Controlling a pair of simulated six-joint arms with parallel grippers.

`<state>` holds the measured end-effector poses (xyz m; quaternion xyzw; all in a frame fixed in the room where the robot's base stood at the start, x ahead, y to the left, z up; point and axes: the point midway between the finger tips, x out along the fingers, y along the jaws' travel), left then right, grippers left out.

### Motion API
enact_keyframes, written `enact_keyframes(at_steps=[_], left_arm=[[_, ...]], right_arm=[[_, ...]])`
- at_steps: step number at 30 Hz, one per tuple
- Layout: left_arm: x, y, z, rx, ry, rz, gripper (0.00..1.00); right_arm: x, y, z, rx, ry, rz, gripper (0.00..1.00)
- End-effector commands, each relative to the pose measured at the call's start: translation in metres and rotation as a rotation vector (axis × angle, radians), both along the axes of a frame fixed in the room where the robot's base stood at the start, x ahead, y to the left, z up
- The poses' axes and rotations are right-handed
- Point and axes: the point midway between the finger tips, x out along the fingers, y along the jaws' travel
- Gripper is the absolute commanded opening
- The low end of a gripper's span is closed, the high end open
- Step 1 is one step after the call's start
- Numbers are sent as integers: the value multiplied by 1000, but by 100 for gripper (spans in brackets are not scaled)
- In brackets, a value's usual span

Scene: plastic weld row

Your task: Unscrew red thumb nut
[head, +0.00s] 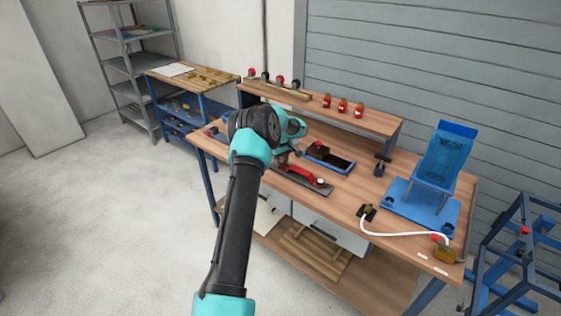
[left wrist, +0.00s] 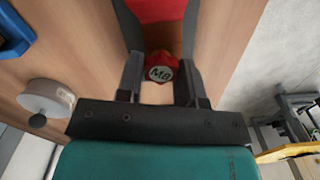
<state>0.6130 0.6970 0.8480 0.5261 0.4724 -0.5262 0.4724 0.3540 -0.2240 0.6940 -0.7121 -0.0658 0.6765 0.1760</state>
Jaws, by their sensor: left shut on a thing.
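The red thumb nut (left wrist: 161,66) with a round "M8" cap shows between the two dark fingers of my left gripper (left wrist: 159,84) in the left wrist view. My left gripper is shut on it. In the head view the left gripper (head: 283,158) is low over the bench, beside a red-handled fixture (head: 300,173) on a dark base plate (head: 318,187). The nut is hidden there behind my gripper and arm. A red part of the fixture (left wrist: 158,10) shows beyond the nut in the left wrist view. My right gripper is not in view.
A blue tray (head: 342,163) with dark contents lies behind the fixture. A blue stand (head: 440,165) is on the right, with a white hose (head: 385,233) in front. Several red-capped jars (head: 343,105) line the raised shelf. A pale round knob (left wrist: 45,98) shows in the left wrist view.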

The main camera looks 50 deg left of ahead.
Motion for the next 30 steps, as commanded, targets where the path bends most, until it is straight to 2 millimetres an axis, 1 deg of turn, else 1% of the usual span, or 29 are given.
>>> enact_keyframes(at_steps=[1,4,8,11,30], left_arm=[[0,0,0,0,0,0,23],[0,0,0,0,0,0,13],[0,0,0,0,0,13,13],[0,0,0,0,0,66,13],[-1,-2,1,0,-1,652,13]], right_arm=[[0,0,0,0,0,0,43],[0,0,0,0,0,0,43],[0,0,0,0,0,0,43],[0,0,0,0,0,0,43],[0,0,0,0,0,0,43]])
